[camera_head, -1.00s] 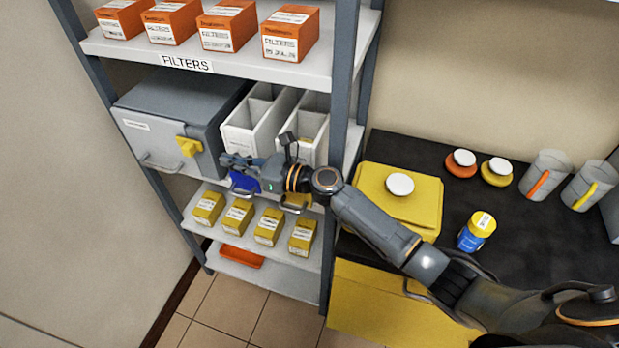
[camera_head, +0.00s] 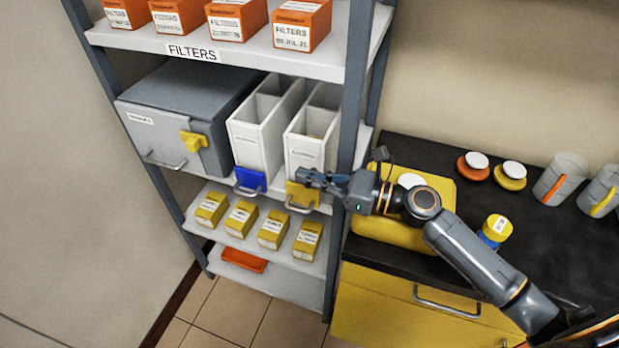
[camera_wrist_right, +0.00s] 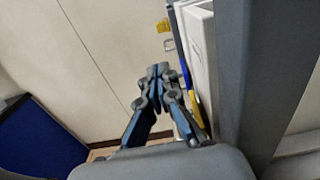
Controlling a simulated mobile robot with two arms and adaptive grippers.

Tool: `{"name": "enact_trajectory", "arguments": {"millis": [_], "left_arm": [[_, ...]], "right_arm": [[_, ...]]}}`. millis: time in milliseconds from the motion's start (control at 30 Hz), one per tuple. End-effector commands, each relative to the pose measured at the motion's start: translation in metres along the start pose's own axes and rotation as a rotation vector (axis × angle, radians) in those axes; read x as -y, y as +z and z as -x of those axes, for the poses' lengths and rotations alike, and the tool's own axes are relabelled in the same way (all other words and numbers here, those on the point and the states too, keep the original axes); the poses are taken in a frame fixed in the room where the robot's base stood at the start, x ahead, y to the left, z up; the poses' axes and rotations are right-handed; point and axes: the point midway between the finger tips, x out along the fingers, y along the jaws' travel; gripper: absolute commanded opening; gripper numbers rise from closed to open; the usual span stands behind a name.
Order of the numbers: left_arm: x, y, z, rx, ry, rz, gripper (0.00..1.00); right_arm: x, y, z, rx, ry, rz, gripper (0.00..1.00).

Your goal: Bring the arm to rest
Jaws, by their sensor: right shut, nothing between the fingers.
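My right gripper (camera_head: 312,180) is shut and empty. In the head view it is in front of the shelf unit, by the yellow-fronted white bin, and overlaps the yellow plate in the picture. In the right wrist view the closed fingers (camera_wrist_right: 158,72) point toward the wall, with the white bins just right of them. My right arm (camera_head: 470,255) reaches in from the lower right, across the dark counter (camera_head: 570,245). Whether the fingers touch the bin I cannot tell. My left gripper is not in view.
The shelf post (camera_head: 350,130) stands close to my right gripper. The shelf holds a grey box (camera_head: 165,135) with a yellow latch, white bins (camera_head: 255,140), orange filter boxes (camera_head: 300,25) and yellow boxes (camera_head: 272,228). A blue jar with a yellow lid (camera_head: 497,228) and jugs (camera_head: 560,178) stand on the counter.

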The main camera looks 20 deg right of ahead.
Motion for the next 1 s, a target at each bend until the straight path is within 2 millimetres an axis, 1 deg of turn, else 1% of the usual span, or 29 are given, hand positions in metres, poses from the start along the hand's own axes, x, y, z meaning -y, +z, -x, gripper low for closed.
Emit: {"name": "enact_trajectory", "arguments": {"millis": [433, 500, 567, 667, 700, 767, 800, 867, 900, 1000], "left_arm": [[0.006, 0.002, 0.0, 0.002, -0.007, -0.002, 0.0], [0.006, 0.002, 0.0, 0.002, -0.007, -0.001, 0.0], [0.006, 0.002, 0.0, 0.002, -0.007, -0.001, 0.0], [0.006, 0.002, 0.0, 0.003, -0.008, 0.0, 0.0], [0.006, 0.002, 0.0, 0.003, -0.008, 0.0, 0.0], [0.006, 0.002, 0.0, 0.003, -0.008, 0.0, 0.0], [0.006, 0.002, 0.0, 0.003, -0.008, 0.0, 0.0], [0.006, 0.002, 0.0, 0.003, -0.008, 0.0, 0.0], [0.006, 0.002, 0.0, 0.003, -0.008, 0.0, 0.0], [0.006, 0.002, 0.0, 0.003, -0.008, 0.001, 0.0]], "right_arm": [[0.0, 0.0, 0.0, 0.0, 0.0, 0.001, 0.0], [-0.004, -0.002, -0.001, -0.005, 0.008, 0.021, 0.0], [-0.013, -0.007, -0.002, -0.018, 0.026, 0.071, 0.0], [-0.042, -0.022, -0.003, -0.06, 0.085, 0.252, 0.0], [-0.057, -0.031, -0.003, -0.084, 0.12, 0.358, 0.0], [-0.081, -0.047, -0.001, -0.126, 0.181, 0.54, 0.0], [-0.097, -0.058, 0.001, -0.154, 0.225, 0.668, 0.0], [-0.116, -0.075, 0.006, -0.2, 0.291, 0.857, 0.0], [-0.127, -0.086, 0.011, -0.231, 0.336, 0.978, 0.0], [-0.148, -0.112, 0.025, -0.317, 0.458, 1.269, 0.0]]}}
